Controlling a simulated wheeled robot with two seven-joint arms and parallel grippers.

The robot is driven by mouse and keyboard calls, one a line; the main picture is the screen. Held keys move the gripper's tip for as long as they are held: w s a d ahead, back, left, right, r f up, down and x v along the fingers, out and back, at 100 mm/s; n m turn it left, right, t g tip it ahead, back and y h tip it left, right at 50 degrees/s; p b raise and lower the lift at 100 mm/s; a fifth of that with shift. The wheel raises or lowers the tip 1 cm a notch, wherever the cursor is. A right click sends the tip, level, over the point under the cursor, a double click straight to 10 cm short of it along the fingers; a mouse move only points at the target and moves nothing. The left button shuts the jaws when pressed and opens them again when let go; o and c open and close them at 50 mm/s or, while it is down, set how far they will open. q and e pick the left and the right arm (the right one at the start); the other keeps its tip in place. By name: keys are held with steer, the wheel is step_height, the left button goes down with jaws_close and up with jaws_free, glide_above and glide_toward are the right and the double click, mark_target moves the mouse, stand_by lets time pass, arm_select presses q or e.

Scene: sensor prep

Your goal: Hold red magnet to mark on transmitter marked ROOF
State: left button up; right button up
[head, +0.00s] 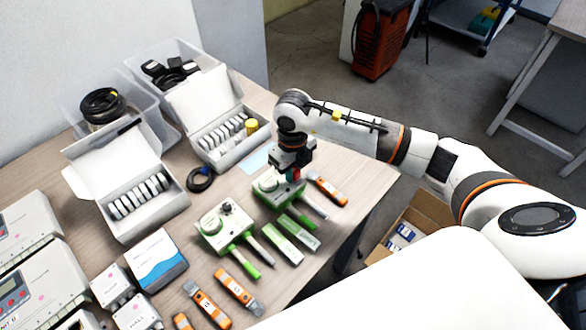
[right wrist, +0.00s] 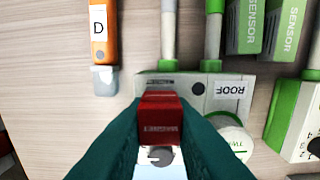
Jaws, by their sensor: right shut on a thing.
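My right gripper (right wrist: 160,125) is shut on the red magnet (right wrist: 160,112), which has lettering on its front face. In the head view, the right gripper (head: 292,172) is over the far transmitter. That transmitter (right wrist: 218,104) is grey and green, with a ROOF label (right wrist: 229,90) that is upside down in the right wrist view. A dark round spot (right wrist: 198,88) lies left of the label, to the right of the magnet. The magnet covers the transmitter's left part; I cannot tell whether they touch. The fingers hide some of the body. My left gripper is not in view.
A second transmitter (head: 222,232) stands nearer on the table. Green sensor packs (head: 282,243) and orange tools (head: 238,292) lie around. One orange tool marked D (right wrist: 103,35) is close by. Open white boxes (head: 150,205) stand behind.

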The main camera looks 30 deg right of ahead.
stand_by(0.6)
steer(key=shift+r+p, duration=2.3)
steer(key=shift+r, duration=1.2)
